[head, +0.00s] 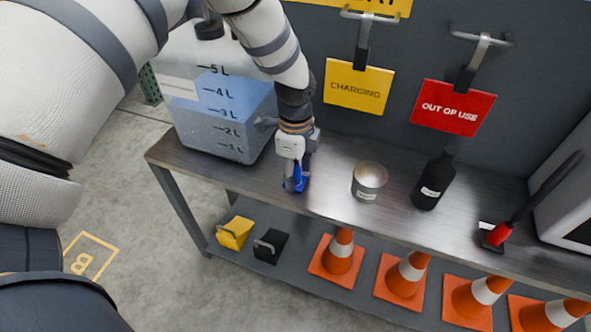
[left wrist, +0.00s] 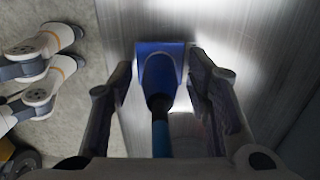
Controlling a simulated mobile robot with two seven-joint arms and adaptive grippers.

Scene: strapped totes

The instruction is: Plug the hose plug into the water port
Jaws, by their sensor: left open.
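A blue plug-like piece (left wrist: 158,78) with a black collar and a thin dark blue hose end stands on a blue base plate (left wrist: 146,47). It looks like the hose plug in a holder on the metal shelf. My left gripper (left wrist: 161,72) is open, with one finger on each side of the blue piece. A gap shows on both sides. In the head view the same blue piece (head: 298,180) shows under my left gripper (head: 293,178), partly hidden by it. I cannot pick out the water port for certain. My right gripper does not show.
A blue water tank (head: 222,120) with litre marks stands left of my gripper. A tin (head: 369,182), a black bottle (head: 433,182) and a red-based black lever or cable (head: 498,234) stand to the right.

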